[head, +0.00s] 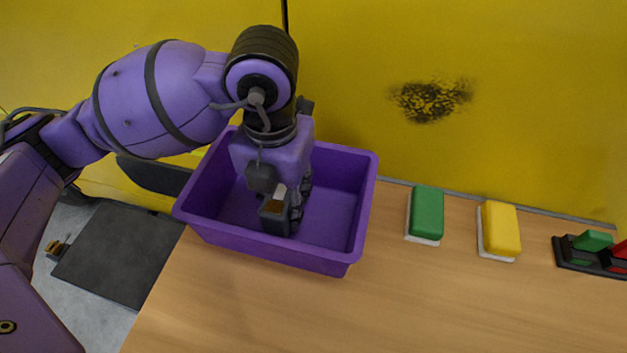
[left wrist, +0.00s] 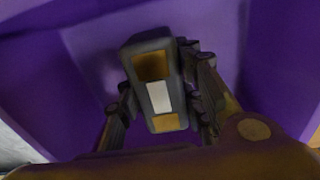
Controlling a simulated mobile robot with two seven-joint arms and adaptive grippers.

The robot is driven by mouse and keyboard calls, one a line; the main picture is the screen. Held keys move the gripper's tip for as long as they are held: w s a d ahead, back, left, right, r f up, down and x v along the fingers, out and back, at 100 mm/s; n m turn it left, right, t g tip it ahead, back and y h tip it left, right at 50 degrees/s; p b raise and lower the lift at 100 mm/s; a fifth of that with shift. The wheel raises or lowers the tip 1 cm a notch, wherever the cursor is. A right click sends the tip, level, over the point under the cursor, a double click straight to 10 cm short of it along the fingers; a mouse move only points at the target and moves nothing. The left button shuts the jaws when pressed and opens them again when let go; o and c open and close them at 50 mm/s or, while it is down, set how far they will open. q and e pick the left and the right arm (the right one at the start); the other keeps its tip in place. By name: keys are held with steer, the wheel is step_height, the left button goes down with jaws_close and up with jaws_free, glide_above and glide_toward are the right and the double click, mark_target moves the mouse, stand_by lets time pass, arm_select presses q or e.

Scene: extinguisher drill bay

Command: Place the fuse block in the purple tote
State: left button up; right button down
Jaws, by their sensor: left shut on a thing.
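The purple tote (head: 341,254) stands on the wooden table against the yellow wall. My left gripper (head: 292,205) reaches down into it from above. The fuse block (head: 274,216) is a dark block with an orange-brown and white face. In the left wrist view the fuse block (left wrist: 157,97) sits between the two fingers of my left gripper (left wrist: 165,100), which is shut on it. The tote's purple inside (left wrist: 260,50) surrounds it there. I cannot tell whether the block touches the tote's floor. My right gripper is not in view.
To the right of the tote lie a green block with a white base (head: 426,214) and a yellow one with a white base (head: 499,230). A black tray (head: 573,262) with green and red pieces is at the far right. The table front (head: 400,310) is clear.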

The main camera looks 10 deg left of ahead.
arm_select(q)
steer(key=shift+s+f, duration=0.1)
steer(key=shift+f, duration=0.9)
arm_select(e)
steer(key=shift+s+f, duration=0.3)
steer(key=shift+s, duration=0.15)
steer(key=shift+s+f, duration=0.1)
arm_select(q)
steer(key=shift+f, duration=0.2)
steer(key=o, duration=1.3)
